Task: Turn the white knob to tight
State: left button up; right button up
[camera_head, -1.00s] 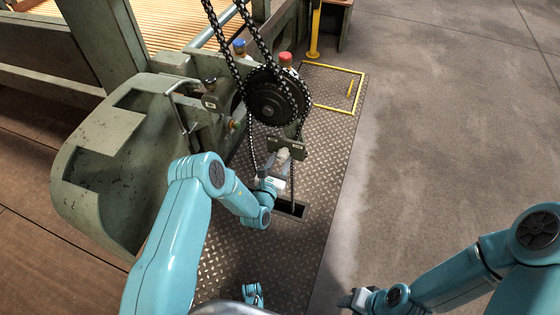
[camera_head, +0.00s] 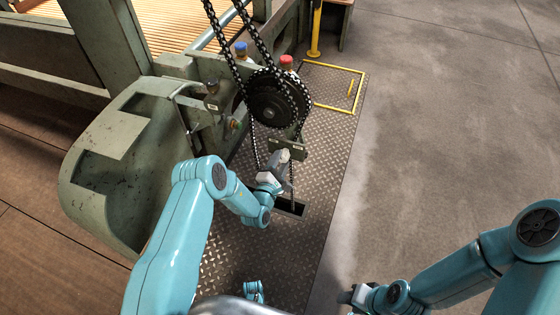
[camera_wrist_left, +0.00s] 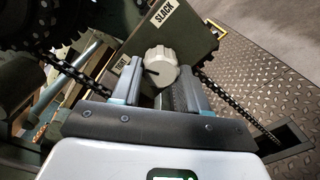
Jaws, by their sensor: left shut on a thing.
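The white knob (camera_wrist_left: 160,67) shows in the left wrist view, round and ribbed, on a green panel. A SLACK label (camera_wrist_left: 165,12) is above it and a TIGHT label (camera_wrist_left: 121,65) is to its left. A dark notch marks the knob's lower left side, facing roughly toward TIGHT. My left gripper (camera_wrist_left: 161,78) is shut on the knob, one finger on each side. In the head view, my left gripper (camera_head: 280,166) is at the bracket below the chain wheel, largely covering the knob. My right gripper (camera_head: 347,297) is low, away from the panel; its jaw opening is unclear.
The black chain wheel (camera_head: 275,97) and its hanging chain are close above my left gripper. A chain runs into a floor slot (camera_head: 290,208). Blue-capped (camera_head: 241,48) and red-capped (camera_head: 286,61) parts stand behind. Open concrete floor (camera_head: 450,130) lies right.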

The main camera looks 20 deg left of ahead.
pick_arm(q)
jog(key=m+p, duration=0.1)
jog(key=m, duration=0.4)
jog(key=shift+m, duration=0.3)
jog(key=m+p, duration=0.1)
jog(key=m, duration=0.3)
jog(key=m+p, duration=0.1)
jog(key=m, duration=0.4)
jog(key=shift+r, duration=0.15)
jog(key=m, duration=0.4)
jog(key=shift+p, duration=0.4)
jog(key=shift+m, duration=0.3)
jog(key=o, duration=1.1)
jog(key=shift+c, duration=0.2)
jog(key=shift+s, duration=0.1)
